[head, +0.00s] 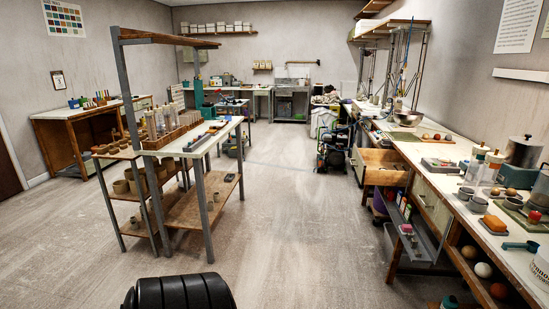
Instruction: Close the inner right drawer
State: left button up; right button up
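A wooden drawer (384,158) stands pulled out from under the long bench on the right side of the room. Its pale wooden inside shows from above, and its front faces left into the aisle. Nearer to me on the same bench, a greenish-grey drawer front (431,206) sits below the worktop and looks shut or nearly shut. I cannot tell from this distance how far the open drawer is out. Neither of my grippers shows in the head view.
The right bench (450,153) carries bowls, cups and jars. A grey metal tray (417,247) juts out below it. A shelf rack (187,212) with pots stands left of centre. The floor (290,215) between rack and bench is clear. A dark machine (333,150) stands farther back.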

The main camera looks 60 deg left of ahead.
aim_at(367, 162)
jog(key=u, duration=2.1)
jog(key=i, duration=3.45)
jog(key=z, duration=2.7)
